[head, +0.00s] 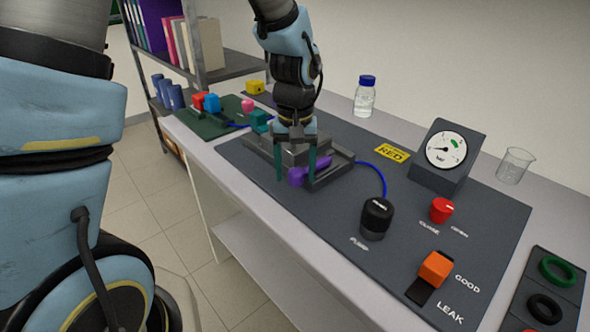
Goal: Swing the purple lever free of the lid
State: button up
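The purple lever (297,178) is at the front of a grey metal rig (334,168) on the dark panel. The lid appears to be the grey block (292,153) on the rig, and my gripper partly covers it. My gripper (295,178) points down over the rig. I cannot tell whether either finger touches the lever.
A blue tube (377,171) curves from the rig toward a black pump knob (376,215). A gauge (447,155), red valve knob (441,208) and orange switch (435,268) stand to the right. A bottle (365,97) is behind. The panel's front left is clear.

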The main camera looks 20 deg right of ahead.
notch_tip(320, 180, up, 11)
jog(key=b, duration=0.2)
dwell(0.4)
jog(key=shift+f, duration=0.1)
jog(key=w+a+f+n, duration=0.1)
jog(key=a+f, duration=0.1)
jog(key=a, duration=0.7)
jog(key=w+a+f+n+t, duration=0.1)
jog(key=a+f, duration=0.2)
jog(key=a, duration=0.7)
jog(key=w+a+f+n, duration=0.2)
jog(key=a, duration=0.7)
jog(key=shift+a+f+t, duration=0.25)
jog(key=shift+a+t, duration=0.05)
jog(key=shift+a, duration=0.05)
